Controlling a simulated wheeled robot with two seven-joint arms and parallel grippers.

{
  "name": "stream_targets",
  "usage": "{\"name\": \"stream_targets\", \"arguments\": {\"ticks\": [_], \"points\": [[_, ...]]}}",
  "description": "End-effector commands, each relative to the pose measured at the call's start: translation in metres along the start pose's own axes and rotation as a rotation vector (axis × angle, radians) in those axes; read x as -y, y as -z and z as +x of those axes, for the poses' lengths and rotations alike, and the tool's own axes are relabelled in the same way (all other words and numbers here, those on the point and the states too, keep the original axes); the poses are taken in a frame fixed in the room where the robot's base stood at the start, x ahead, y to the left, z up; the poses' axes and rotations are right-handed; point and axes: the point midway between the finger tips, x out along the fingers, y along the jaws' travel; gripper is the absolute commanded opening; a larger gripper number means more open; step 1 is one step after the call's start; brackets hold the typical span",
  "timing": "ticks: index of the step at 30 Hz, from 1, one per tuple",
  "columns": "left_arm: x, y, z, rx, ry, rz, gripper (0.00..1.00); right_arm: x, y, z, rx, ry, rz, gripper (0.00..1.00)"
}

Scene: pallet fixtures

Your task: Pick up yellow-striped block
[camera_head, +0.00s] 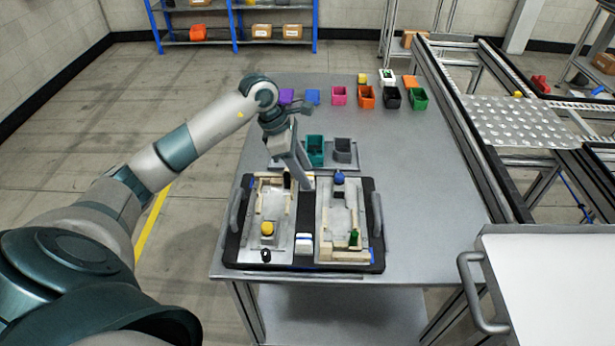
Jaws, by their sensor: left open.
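I cannot make out a block with clear yellow stripes at this size. A yellow round-topped piece (267,229) sits in the left fixture plate of the black pallet tray (306,258). A small yellow piece (361,79) stands at the far end of the table. My left gripper (307,185) is open and points down over the tray, between its two fixture plates, close to the left plate's upper right corner. I see nothing held in it. It hides a little of the tray's back middle. My right gripper is out of view.
The tray also holds a blue knob (339,178), a green piece (353,238) and a white block (304,243). Teal (315,150) and grey (342,150) bins stand behind it. Several coloured bins line the far table. The table's right side (430,200) is clear.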

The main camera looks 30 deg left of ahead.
Motion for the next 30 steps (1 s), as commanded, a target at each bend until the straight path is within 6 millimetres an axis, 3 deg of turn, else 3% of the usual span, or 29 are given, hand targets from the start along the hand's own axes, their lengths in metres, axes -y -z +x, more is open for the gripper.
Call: {"name": "stream_targets", "arguments": {"ticks": [18,24,30], "points": [[-0.0001,0.0,0.0057,0.0,-0.001,0.001,0.43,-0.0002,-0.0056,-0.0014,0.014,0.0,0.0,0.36],[-0.0001,0.0,0.0056,0.0,-0.001,0.001,0.0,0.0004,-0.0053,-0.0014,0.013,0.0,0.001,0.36],[-0.0001,-0.0001,0.0055,0.0,-0.001,0.001,0.0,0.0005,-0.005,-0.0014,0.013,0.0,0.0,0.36]]}}
